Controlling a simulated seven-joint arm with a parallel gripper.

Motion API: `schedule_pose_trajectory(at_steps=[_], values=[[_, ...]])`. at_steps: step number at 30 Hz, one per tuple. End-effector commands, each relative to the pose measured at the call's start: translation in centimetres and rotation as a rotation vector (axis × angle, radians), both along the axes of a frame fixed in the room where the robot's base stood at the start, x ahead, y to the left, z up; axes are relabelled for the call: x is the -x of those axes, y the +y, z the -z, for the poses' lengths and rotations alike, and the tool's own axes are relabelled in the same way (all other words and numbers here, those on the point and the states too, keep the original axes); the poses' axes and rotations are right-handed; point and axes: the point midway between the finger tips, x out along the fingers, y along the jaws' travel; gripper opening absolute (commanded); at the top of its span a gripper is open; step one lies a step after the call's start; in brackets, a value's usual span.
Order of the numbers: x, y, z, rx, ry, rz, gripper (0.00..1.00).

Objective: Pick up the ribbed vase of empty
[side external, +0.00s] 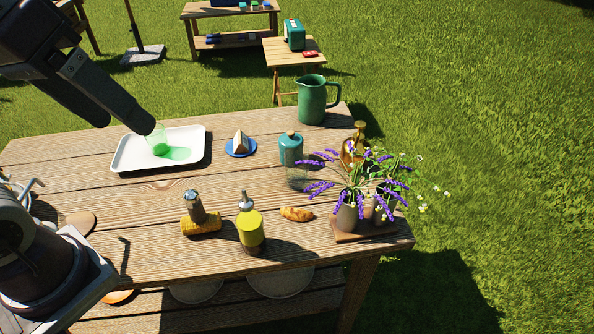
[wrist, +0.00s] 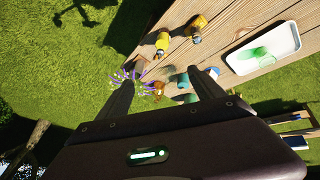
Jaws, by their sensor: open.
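I cannot surely tell which piece is the ribbed vase. A clear glass vessel (side external: 297,176) stands in front of the teal bottle (side external: 291,148) at the right half of the table; any ribbing is too small to see. A shiny gold vessel (side external: 350,152) stands behind the lavender, partly hidden by it. Grey pots (side external: 347,217) hold purple flowers. My gripper (side external: 124,120) is open and empty, above the table's left part by the white tray, well apart from these vessels. In the wrist view its fingers (wrist: 160,76) are spread, with the teal bottle (wrist: 182,80) beyond them.
A white tray (side external: 122,155) carries a green glass (side external: 157,138) and a green patch. A blue plate (side external: 238,152) with a wedge, a green pitcher (side external: 311,100), a yellow bottle (side external: 250,228), a shaker (side external: 194,206), corn and a croissant (side external: 297,214) share the wooden table.

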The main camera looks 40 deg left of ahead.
Motion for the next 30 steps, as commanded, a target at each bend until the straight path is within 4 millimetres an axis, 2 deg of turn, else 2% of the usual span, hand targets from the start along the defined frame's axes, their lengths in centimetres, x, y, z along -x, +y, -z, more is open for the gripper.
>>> schedule_pose_trajectory(at_steps=[3, 5, 6, 8, 11, 13, 15, 17, 18, 20, 24, 27, 30], values=[[-4.5, -4.0, -0.8, 0.338, 0.153, -0.224, 0.77], [-7.4, -5.5, -1.5, 0.510, 0.231, -0.360, 0.77], [-9.4, -6.2, -2.0, 0.625, 0.285, -0.455, 0.77], [-12.8, -6.7, -2.5, 0.792, 0.367, -0.607, 0.77], [-18.9, -6.0, -2.8, 1.060, 0.503, -0.875, 0.77], [-23.1, -4.5, -2.4, 1.237, 0.593, -1.071, 0.77], [-27.2, -2.2, -1.4, 1.408, 0.678, -1.269, 0.77], [-30.4, 0.2, 0.0, 1.552, 0.747, -1.441, 0.77], [-32.3, 2.1, 1.2, 1.646, 0.790, -1.557, 0.77], [-31.8, 1.5, 5.1, 1.631, 0.798, -1.550, 0.77], [-31.7, 1.5, 14.5, 1.627, 0.794, -1.548, 0.77], [-31.6, 1.5, 20.4, 1.628, 0.791, -1.543, 0.77], [-31.6, 1.5, 25.5, 1.630, 0.786, -1.539, 0.77]])
